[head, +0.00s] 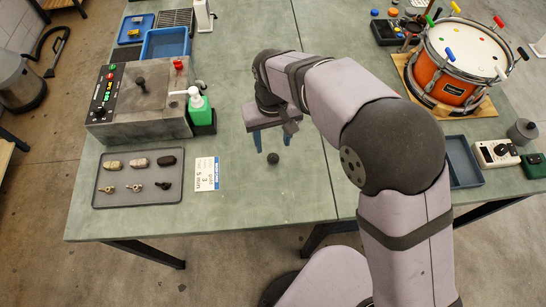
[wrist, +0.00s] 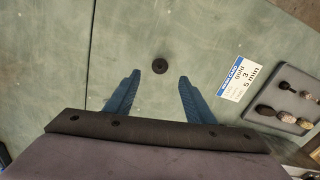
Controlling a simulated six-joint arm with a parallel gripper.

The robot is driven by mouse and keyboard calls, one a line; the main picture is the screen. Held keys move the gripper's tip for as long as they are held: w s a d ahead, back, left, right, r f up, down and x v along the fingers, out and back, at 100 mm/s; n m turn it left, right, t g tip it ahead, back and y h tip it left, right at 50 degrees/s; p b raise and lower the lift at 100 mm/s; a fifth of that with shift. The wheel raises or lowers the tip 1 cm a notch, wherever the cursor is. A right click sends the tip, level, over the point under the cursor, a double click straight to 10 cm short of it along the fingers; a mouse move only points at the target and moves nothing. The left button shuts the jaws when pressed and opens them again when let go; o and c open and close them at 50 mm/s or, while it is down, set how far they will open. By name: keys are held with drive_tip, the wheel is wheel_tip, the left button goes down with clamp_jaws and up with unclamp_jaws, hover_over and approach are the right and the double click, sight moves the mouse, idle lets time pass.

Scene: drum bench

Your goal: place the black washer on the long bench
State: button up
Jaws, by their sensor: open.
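A small round black washer (head: 272,158) lies flat on the green bench top (head: 240,75), left of a seam and near the front edge. In the wrist view the washer (wrist: 160,66) shows a small dark centre and lies just ahead of the gap between the blue fingertips. My gripper (head: 272,142) is open and empty, its fingers pointing down close to the washer. In the wrist view my gripper (wrist: 159,77) has a finger on each side, apart from the washer. The height of the tips above the bench is hard to tell.
A white label card (head: 206,174) and a dark tray (head: 137,178) of small parts lie to the left. An orange drum (head: 447,75) stands at the right. Bench around the washer is clear.

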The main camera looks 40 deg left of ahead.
sight(273, 158)
drive_tip(key=shift+f+p, duration=1.7)
drive_tip(key=shift+f, duration=2)
drive_tip(key=shift+c, duration=0.7)
drive_tip(key=c, duration=1.1)
drive_tip(key=shift+r, duration=0.1)
wheel_tip(273, 158, up, 10)
drive_tip(key=b, duration=0.3)
